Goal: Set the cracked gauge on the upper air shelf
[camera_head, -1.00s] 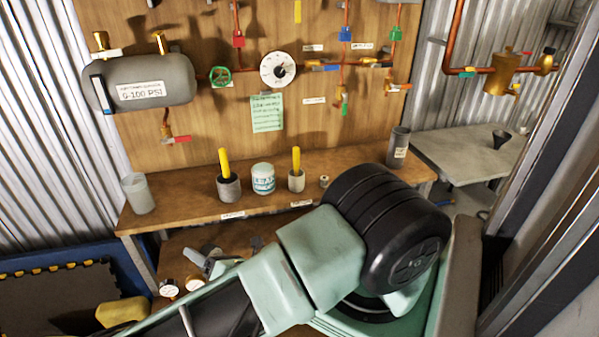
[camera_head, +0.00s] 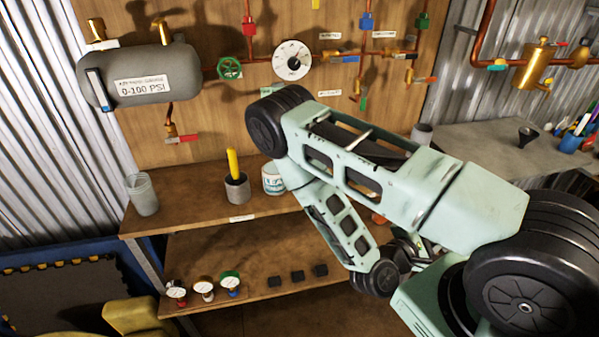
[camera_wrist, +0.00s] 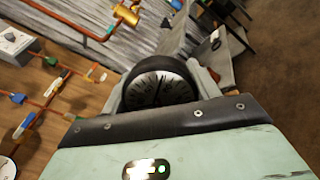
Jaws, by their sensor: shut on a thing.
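In the head view my gripper is mostly hidden behind my arm, right of the bench's middle. The bench has an upper wooden shelf (camera_head: 190,210) and a lower one (camera_head: 215,252); I cannot tell which surface is the upper air shelf. Several smaller gauges, such as the red one (camera_head: 176,292), stand on the lower shelf's left.
A glass jar (camera_head: 142,195), a grey cup with a yellow handle (camera_head: 236,187) and a white tub (camera_head: 272,180) stand on the upper shelf. Black blocks (camera_head: 297,277) sit on the lower shelf. A grey table (camera_head: 485,150) with a black funnel (camera_head: 527,136) stands right.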

